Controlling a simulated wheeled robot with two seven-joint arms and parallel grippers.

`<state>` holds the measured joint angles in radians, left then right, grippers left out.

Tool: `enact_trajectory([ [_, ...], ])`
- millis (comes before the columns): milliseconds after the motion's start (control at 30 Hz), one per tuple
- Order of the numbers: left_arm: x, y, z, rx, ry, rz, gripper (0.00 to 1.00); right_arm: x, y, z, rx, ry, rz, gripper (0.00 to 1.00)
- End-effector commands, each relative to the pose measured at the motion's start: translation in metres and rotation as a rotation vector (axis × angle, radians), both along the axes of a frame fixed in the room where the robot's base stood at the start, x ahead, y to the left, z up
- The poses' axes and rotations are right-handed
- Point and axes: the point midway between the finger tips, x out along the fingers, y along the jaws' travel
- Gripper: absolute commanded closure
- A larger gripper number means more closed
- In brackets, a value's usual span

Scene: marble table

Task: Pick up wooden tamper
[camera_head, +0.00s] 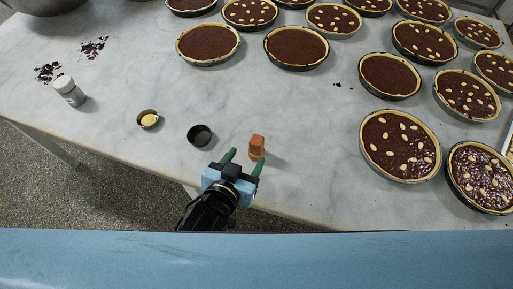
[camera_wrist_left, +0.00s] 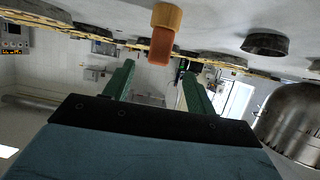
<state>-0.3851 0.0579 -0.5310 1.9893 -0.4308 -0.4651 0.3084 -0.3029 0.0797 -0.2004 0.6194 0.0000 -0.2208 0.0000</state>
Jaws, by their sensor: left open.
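The wooden tamper (camera_head: 257,147) stands upright on the marble table (camera_head: 300,190) near its front edge. It has a reddish-brown upper part and a lighter wooden base. In the left wrist view the tamper (camera_wrist_left: 163,35) appears upside down, beyond and between the green fingers. My left gripper (camera_head: 245,163) is open and empty, with its fingertips close to the tamper on its near side. The left gripper also shows in its wrist view (camera_wrist_left: 160,85). I cannot tell whether a finger touches the tamper. My right gripper is not in view.
A small dark cup (camera_head: 199,135) is left of the gripper, and a small tart with yellow filling (camera_head: 149,119) is farther left. A white jar (camera_head: 68,90) stands at the left. Several chocolate tarts (camera_head: 400,145) fill the right and back.

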Motion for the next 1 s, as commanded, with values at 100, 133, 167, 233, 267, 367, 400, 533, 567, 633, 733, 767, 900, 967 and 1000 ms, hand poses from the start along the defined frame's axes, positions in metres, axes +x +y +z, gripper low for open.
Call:
enact_trajectory([
  [100, 0.021, -0.008, -0.008, -0.001, -0.001, 0.000, 0.44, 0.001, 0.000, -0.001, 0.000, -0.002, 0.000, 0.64],
  [133, 0.025, -0.010, -0.010, -0.001, -0.001, 0.000, 0.44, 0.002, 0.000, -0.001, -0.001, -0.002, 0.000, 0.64],
  [167, 0.029, -0.011, -0.012, -0.001, 0.000, 0.000, 0.44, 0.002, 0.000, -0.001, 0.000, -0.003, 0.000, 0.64],
  [233, 0.035, -0.014, -0.015, -0.001, 0.000, 0.000, 0.44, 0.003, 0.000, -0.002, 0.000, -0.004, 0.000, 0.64],
  [267, 0.037, -0.014, -0.016, 0.000, 0.001, 0.000, 0.44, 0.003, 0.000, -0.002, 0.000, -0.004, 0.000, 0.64],
  [367, 0.041, -0.016, -0.018, 0.000, 0.002, 0.000, 0.44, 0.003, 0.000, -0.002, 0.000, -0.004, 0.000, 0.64],
  [400, 0.043, -0.017, -0.018, 0.000, 0.001, 0.000, 0.44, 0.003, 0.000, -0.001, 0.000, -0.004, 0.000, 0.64],
  [533, 0.059, -0.023, -0.020, 0.000, 0.000, 0.001, 0.44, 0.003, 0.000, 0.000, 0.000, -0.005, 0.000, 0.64],
  [567, 0.063, -0.025, -0.021, 0.001, 0.001, 0.001, 0.44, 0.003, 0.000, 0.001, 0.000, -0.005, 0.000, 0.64],
  [633, 0.072, -0.030, -0.023, 0.000, 0.001, 0.000, 0.44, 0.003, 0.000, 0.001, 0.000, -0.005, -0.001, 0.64],
  [733, 0.081, -0.033, -0.029, 0.000, 0.003, 0.000, 0.44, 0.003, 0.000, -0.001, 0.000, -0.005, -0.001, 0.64],
  [767, 0.083, -0.034, -0.030, 0.000, 0.002, 0.000, 0.44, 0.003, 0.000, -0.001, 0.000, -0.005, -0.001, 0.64],
  [900, 0.086, -0.035, -0.032, -0.001, 0.003, 0.001, 0.44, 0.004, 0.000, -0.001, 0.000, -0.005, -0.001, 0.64],
  [967, 0.086, -0.035, -0.032, -0.001, 0.003, 0.001, 0.44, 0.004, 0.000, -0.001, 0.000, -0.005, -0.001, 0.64],
  [1000, 0.086, -0.035, -0.032, -0.001, 0.003, 0.001, 0.44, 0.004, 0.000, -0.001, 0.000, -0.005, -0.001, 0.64],
])
